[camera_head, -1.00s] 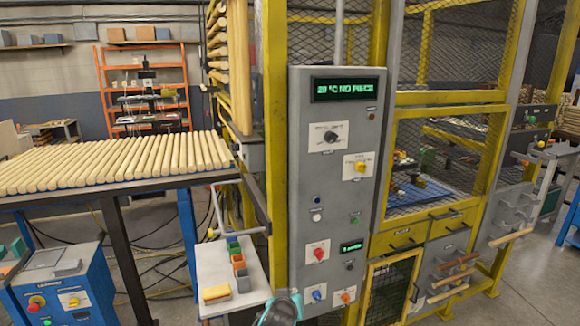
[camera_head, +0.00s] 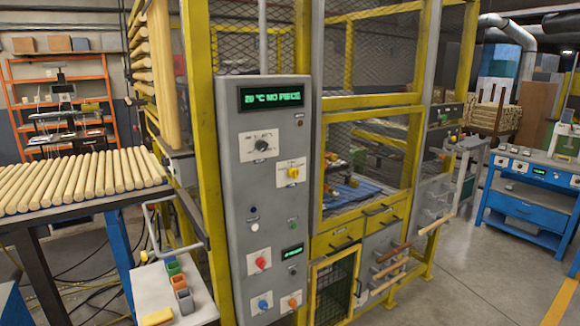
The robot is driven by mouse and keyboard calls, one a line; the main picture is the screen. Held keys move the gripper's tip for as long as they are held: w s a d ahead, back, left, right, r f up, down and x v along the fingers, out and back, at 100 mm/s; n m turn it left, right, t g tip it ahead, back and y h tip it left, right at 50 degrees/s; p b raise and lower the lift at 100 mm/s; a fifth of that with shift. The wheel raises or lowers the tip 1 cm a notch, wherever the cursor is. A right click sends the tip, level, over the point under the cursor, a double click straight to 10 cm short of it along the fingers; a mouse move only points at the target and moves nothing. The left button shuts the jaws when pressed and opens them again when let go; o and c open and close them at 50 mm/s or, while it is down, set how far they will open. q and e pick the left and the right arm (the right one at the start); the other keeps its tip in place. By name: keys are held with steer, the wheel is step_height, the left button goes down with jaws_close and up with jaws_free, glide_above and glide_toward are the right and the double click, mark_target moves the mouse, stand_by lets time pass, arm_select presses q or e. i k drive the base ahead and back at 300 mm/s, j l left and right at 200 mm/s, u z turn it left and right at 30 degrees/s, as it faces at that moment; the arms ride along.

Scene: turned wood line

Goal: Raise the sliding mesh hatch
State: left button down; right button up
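The sliding mesh hatch (camera_head: 368,113) is a yellow-framed wire-mesh panel in the front of the yellow machine cage, right of the grey control column. It appears lowered, covering the opening. Through its mesh I see a blue bed and some small parts inside. Two yellow drawer fronts with dark handles (camera_head: 345,244) sit just below it. Neither of my grippers is in view.
The grey control column (camera_head: 265,190) has knobs, buttons and a display reading "20 °C NO PIECE". Wooden-handled bars (camera_head: 437,224) stick out at the lower right. Floor between cage and workbench is clear.

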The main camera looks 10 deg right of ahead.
mark_target(369, 158)
steer(key=i+l, duration=0.15)
steer(key=l, duration=0.3)
steer(key=i+l, duration=0.15)
steer(key=l, duration=0.35)
steer(key=i+l, duration=0.15)
steer(key=l, duration=0.3)
steer(key=i+l, duration=0.15)
steer(key=l, duration=0.3)
steer(key=i+l, duration=0.15)
steer(key=l, duration=0.35)
steer(key=i+l, duration=0.15)
steer(key=l, duration=0.3)
steer(key=i+l, duration=0.15)
steer(key=l, duration=0.3)
steer(key=i+l, duration=0.1)
steer(key=l, duration=0.35)
steer(key=i+u, duration=0.05)
